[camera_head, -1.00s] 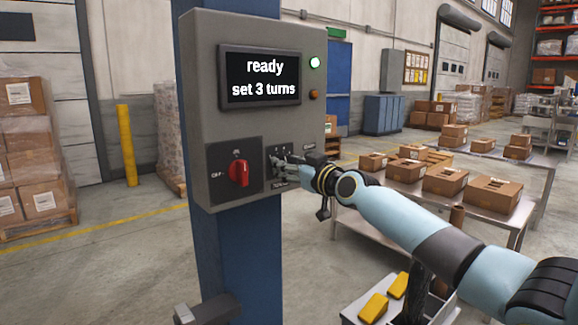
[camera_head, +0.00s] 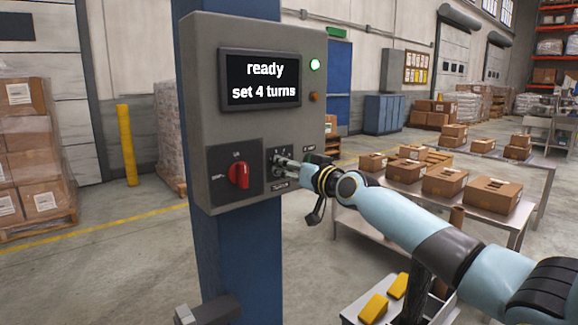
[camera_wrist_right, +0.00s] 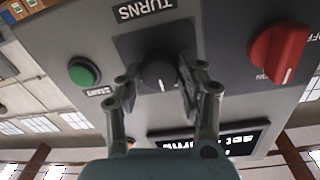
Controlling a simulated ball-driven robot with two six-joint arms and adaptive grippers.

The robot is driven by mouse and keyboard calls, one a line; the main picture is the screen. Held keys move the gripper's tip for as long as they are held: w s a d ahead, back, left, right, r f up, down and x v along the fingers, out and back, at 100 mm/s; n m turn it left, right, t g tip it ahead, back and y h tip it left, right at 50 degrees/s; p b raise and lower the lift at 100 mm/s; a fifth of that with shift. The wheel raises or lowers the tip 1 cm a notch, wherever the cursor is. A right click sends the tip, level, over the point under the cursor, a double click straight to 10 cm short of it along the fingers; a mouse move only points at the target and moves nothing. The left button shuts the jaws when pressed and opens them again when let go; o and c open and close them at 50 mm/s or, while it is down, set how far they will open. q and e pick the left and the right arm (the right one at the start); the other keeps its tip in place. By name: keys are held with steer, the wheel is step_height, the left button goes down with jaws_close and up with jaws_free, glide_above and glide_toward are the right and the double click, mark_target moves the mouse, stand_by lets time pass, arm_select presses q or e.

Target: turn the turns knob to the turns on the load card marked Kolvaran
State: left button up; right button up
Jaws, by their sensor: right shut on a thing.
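The turns knob (camera_wrist_right: 158,76) is a dark round knob with a white pointer line, under a TURNS label (camera_wrist_right: 144,9) in the right wrist view, which sees the panel upside down. My right gripper (camera_wrist_right: 160,82) has a finger on each side of the knob and is shut on it. In the head view my right gripper (camera_head: 284,162) reaches the control box (camera_head: 225,125) from the right and hides most of the knob. The display (camera_head: 262,80) reads "ready, set 4 turns". No load card marked Kolvaran can be made out. My left gripper is not in view.
A red rotary switch (camera_head: 238,175) sits left of the knob on the same box. A green button (camera_wrist_right: 85,72) is on the knob's other side. A blue post (camera_head: 238,255) carries the box. A table with cartons (camera_head: 445,180) stands at right.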

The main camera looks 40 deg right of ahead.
steer(key=m+p, duration=0.1)
steer(key=m, duration=1)
steer(key=shift+y, duration=0.3)
steer(key=shift+m+p, duration=0.3)
steer(key=o, duration=1.2)
steer(key=shift+c, duration=0.2)
steer(key=s, duration=0.7)
steer(key=shift+s+d+r, duration=0.2)
steer(key=shift+s+d, duration=0.05)
steer(key=shift+d, duration=0.05)
